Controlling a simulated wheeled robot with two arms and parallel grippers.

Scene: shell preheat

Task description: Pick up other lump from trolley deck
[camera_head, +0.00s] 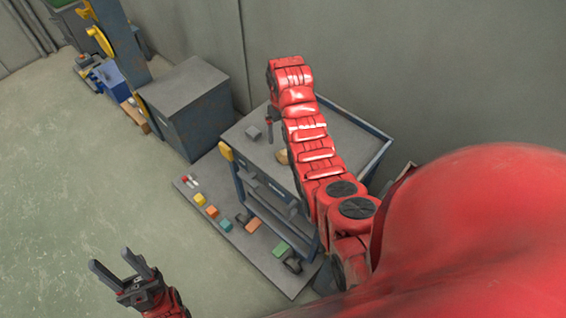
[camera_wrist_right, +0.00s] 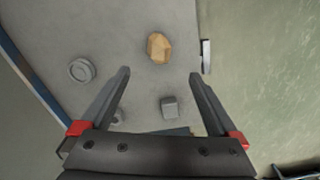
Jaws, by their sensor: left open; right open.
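A tan faceted lump (camera_wrist_right: 159,47) lies on the grey trolley deck (camera_head: 236,141). It also shows in the head view (camera_head: 282,157), partly hidden by my right arm. A small grey block (camera_wrist_right: 169,106) lies on the deck, seen also in the head view (camera_head: 253,132). My right gripper (camera_wrist_right: 159,74) is open and empty above the deck, with both pieces showing in the gap between its fingers in the wrist view. In the head view, only a part of it (camera_head: 269,122) shows. My left gripper (camera_head: 110,259) is open and empty, out over the floor, away from the trolley.
A round grey disc (camera_wrist_right: 81,70) lies on the deck. The trolley has a raised blue rim (camera_head: 378,156). A low board (camera_head: 240,244) with several coloured blocks lies beside the trolley. A grey cabinet (camera_head: 185,105) stands to its left. The floor at left is clear.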

